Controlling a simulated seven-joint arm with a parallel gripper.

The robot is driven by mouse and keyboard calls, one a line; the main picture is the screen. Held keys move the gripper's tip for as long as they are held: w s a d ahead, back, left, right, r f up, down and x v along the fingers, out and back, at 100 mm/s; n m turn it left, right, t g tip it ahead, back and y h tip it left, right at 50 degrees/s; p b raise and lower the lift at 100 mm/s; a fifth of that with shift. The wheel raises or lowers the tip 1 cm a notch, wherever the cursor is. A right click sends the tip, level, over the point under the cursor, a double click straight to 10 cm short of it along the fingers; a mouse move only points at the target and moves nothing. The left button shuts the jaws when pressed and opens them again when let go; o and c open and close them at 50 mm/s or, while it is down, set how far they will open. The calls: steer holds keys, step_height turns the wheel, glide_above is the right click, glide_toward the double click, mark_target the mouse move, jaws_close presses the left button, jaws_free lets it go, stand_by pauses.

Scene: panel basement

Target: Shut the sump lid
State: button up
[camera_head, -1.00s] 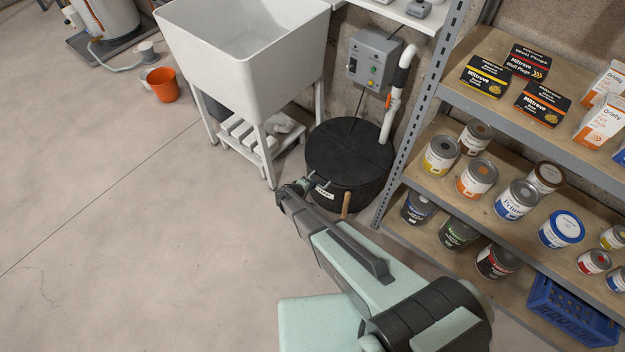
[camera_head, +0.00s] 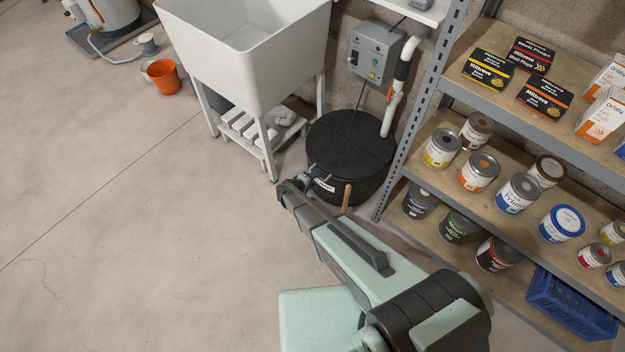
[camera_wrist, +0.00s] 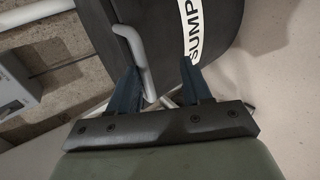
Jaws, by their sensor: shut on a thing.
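The sump (camera_head: 340,190) is a squat black round basin on the floor, under the grey control box. Its black lid (camera_head: 350,145) lies over the top and looks about flat; I cannot tell whether a small gap remains at the rim. A white SUMP label shows on the front, and in the wrist view (camera_wrist: 190,30). My gripper (camera_head: 312,178) is at the sump's front left edge. In the wrist view my gripper (camera_wrist: 163,92) has its dark blue fingers on either side of a bent grey handle bar (camera_wrist: 137,50) and is shut on it. The fingers partly hide the bar.
A wooden stick (camera_head: 346,198) stands at the sump's front. A white pipe (camera_head: 393,105) rises behind it. Metal shelving (camera_head: 420,110) with paint cans is close on the right; a white sink (camera_head: 245,60) stands at left.

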steer(key=shift+a, duration=0.1)
steer(key=v, duration=1.3)
steer(key=shift+s+r, duration=0.25)
steer(key=shift+r, duration=0.05)
steer(key=shift+a, duration=0.15)
